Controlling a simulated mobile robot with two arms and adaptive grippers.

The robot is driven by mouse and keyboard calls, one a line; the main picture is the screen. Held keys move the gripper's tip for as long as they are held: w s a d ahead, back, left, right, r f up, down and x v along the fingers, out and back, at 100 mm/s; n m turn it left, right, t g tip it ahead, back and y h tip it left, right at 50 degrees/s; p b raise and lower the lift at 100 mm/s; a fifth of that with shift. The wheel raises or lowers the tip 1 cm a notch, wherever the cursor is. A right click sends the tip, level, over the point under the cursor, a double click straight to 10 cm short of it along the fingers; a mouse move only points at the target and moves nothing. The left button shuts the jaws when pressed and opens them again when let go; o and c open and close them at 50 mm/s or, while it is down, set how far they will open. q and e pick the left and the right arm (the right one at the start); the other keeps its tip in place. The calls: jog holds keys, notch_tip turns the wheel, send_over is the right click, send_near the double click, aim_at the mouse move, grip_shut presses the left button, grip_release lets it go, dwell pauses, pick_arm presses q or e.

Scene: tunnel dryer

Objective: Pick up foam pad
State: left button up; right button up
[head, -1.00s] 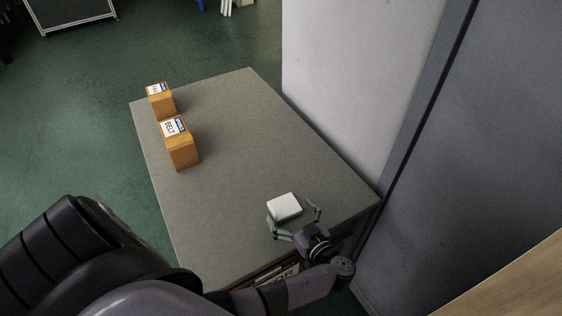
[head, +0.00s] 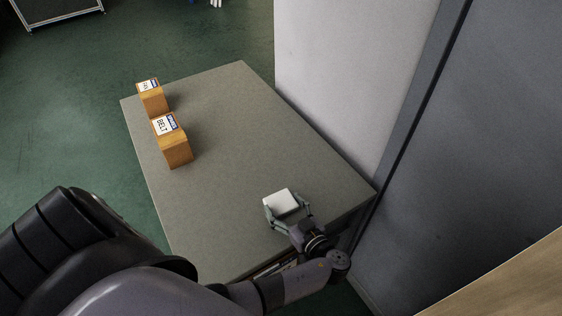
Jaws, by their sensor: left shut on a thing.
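The foam pad (head: 281,202) is a small white block near the front right end of the grey table. My left gripper (head: 287,212) reaches it from the near side. Its two fingers are shut on the pad, one on the left side and one on the right. I cannot tell whether the pad still touches the table top. My right gripper is not in the head view.
The grey table (head: 215,130) has a wide clear middle. Two orange-brown boxes stand along its left edge, one labelled BELT (head: 174,145) and a smaller one (head: 152,96) behind it. A pale wall (head: 335,80) and grey panel (head: 455,150) border the right side.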

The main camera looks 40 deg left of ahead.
pick_arm(q)
jog(key=shift+c, duration=0.6)
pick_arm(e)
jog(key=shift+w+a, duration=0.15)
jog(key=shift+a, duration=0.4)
pick_arm(q)
jog(key=shift+r, duration=0.15)
